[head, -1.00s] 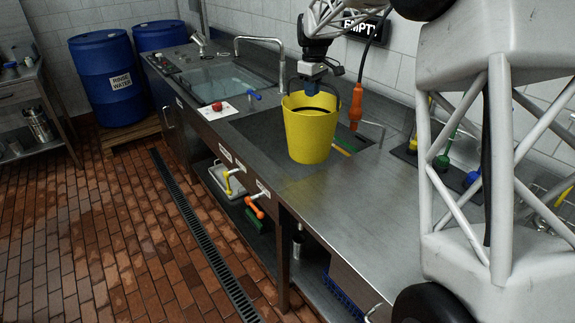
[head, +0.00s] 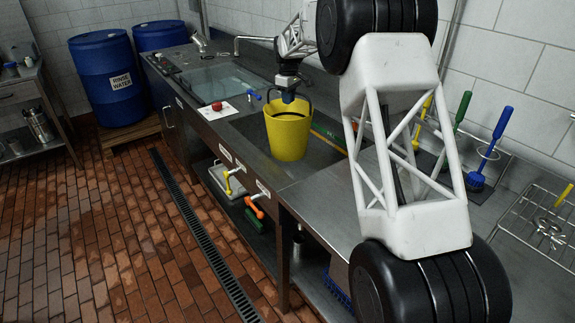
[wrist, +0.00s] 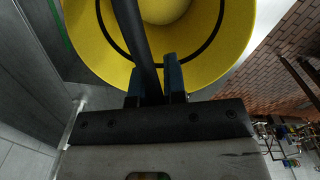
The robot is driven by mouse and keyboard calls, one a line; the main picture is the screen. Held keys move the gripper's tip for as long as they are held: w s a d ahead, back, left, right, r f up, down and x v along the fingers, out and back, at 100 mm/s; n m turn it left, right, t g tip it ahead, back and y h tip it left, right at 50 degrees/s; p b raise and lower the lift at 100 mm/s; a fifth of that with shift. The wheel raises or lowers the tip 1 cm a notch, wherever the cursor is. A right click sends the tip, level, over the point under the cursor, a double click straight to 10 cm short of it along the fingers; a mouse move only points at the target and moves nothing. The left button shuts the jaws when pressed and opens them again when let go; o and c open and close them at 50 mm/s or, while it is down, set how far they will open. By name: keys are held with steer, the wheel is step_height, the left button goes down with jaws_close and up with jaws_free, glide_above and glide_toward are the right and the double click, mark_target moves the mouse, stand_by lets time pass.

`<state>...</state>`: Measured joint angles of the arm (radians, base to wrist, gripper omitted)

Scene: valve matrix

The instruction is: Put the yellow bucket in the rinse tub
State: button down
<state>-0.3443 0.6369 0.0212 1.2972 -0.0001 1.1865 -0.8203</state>
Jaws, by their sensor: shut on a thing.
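The yellow bucket (head: 287,133) hangs roughly upright below my gripper (head: 288,96). In the wrist view, my gripper's blue fingertips (wrist: 154,82) are shut on the bucket's black handle, and the yellow bucket (wrist: 220,45) shows from above. The bucket is over the dark, sunken second basin (head: 250,128); whether its base touches anything cannot be told. A basin with clear, water-like contents (head: 213,84) lies farther left along the counter. No label naming either basin as the rinse tub is readable.
A red knob on a white card (head: 217,106) and a blue lever (head: 253,95) sit between the basins. A faucet (head: 255,39) stands behind. Blue and green brushes (head: 487,150) stand at right. Blue drums (head: 107,75) stand at far left.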

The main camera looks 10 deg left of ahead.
mark_target(285, 114)
steer(key=shift+w+a+f, duration=0.8)
steer(key=shift+w, duration=0.05)
steer(key=shift+f, duration=0.1)
steer(key=shift+f, duration=3.05)
steer(key=shift+f, duration=2)
steer(key=c, duration=1.2)
jaws_free()
